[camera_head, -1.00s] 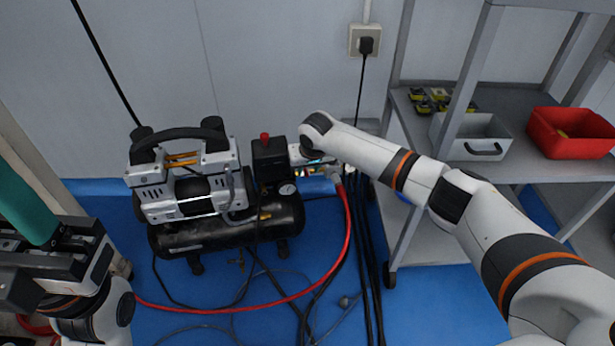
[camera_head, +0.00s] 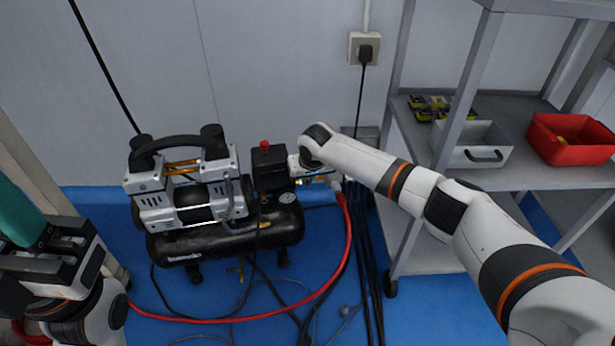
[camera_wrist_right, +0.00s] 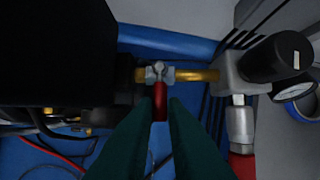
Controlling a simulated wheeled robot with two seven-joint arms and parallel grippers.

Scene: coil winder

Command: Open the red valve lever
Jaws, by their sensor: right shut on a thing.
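The red valve lever (camera_wrist_right: 160,101) shows in the right wrist view, hanging below a silver pivot nut on the brass pipe (camera_wrist_right: 197,75). My right gripper (camera_wrist_right: 160,112) is shut on the lever, with its dark teal fingers on either side of it. In the head view my right gripper (camera_head: 299,168) is at the right side of the air compressor (camera_head: 190,195); its fingertips and the lever are hidden there. My left gripper (camera_head: 22,210) is at the left edge, far from the valve. Its teal fingers are partly cut off, and I cannot tell their opening.
A red hose (camera_head: 345,240) runs from the fitting beside the valve across the blue floor. Black cables (camera_head: 372,270) hang close by. A grey shelf (camera_head: 415,165) with a grey bin (camera_head: 480,140) and a red bin (camera_head: 570,140) stands right. A wall lies behind the compressor.

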